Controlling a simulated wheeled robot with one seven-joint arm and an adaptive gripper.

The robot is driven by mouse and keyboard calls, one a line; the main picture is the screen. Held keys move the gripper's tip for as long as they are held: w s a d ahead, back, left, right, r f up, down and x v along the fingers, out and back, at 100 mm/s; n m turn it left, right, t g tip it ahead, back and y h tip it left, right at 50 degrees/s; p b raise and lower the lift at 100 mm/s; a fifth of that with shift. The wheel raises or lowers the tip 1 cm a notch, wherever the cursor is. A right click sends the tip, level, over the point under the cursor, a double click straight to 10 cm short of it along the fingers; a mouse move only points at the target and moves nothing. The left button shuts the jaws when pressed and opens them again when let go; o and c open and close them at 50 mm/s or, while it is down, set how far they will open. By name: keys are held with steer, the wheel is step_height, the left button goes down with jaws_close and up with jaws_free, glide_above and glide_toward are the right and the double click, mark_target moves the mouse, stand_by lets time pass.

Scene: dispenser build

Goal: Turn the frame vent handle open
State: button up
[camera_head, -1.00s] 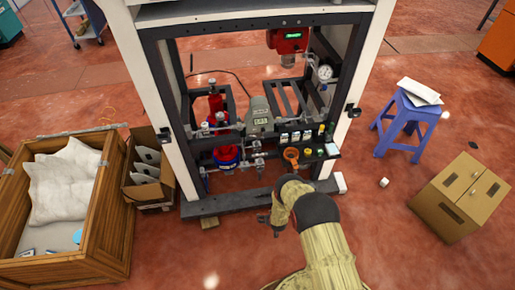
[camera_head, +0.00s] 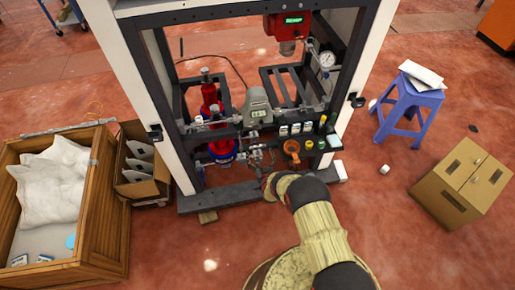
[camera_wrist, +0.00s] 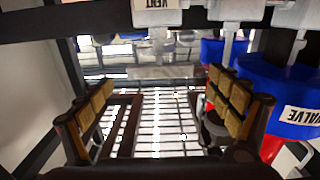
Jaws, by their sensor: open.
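The dispenser frame (camera_head: 270,192) stands upright with dark bars and white side posts. In the wrist view a white tag reading VENT (camera_wrist: 160,4) is at the top edge, beside grey metal fittings (camera_wrist: 237,8). I cannot make out the vent handle itself. My gripper (camera_wrist: 163,105) is open and empty, its padded fingers wide apart below the tag, with grating between them. In the head view my gripper (camera_head: 264,178) is at the front of the frame's lower pipework, small and partly hidden by my wrist.
A blue and red cylinder labelled VALVE (camera_wrist: 290,100) is close to the right finger. A dark bar (camera_wrist: 60,22) crosses the upper left of the wrist view. A wooden crate (camera_head: 105,190), a blue stool (camera_head: 408,105) and a cardboard box (camera_head: 465,185) stand on the floor around the frame.

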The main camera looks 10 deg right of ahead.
mark_target(258, 148)
steer(key=shift+w+b, duration=0.7)
steer(key=shift+w, duration=1.5)
steer(key=c, duration=1.1)
steer(key=shift+c, duration=0.3)
